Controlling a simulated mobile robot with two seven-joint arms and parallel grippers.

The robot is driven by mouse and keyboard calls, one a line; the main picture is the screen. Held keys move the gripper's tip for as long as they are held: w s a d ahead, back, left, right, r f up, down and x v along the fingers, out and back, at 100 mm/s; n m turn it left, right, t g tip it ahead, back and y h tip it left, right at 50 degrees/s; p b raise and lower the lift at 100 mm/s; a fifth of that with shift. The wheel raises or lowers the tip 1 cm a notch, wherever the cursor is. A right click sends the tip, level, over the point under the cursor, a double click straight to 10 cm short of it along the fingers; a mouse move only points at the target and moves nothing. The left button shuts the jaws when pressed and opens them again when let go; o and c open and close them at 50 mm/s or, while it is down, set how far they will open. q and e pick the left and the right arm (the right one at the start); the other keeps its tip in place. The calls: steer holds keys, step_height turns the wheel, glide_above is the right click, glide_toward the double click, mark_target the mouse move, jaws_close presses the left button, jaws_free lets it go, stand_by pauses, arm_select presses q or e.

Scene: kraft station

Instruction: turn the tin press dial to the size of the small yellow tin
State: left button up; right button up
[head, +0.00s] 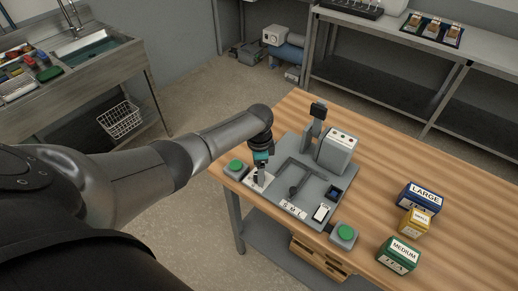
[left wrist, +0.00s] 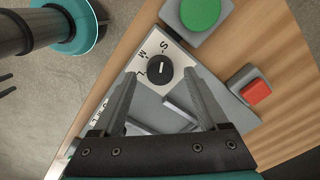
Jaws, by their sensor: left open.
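The tin press (head: 300,185) stands on the wooden table. Its black dial (left wrist: 159,68) sits on a white plate with the letters S, M and L around it. My left gripper (head: 259,183) is over the dial's corner of the press. Its open fingers (left wrist: 160,100) point at the dial, one on each side, and hold nothing. The small yellow tin (head: 414,222) stands on the table at the right.
A blue LARGE tin (head: 421,197) and a green MEDIUM tin (head: 399,256) stand beside the yellow tin. Green buttons (head: 236,166) (head: 345,233) flank the press. A red button (left wrist: 257,91) is near the dial. The table's far right is clear.

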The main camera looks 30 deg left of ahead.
arm_select(q)
step_height(320, 180, up, 14)
steer(key=p, duration=0.1)
steer(key=shift+f, duration=0.15)
stand_by(0.6)
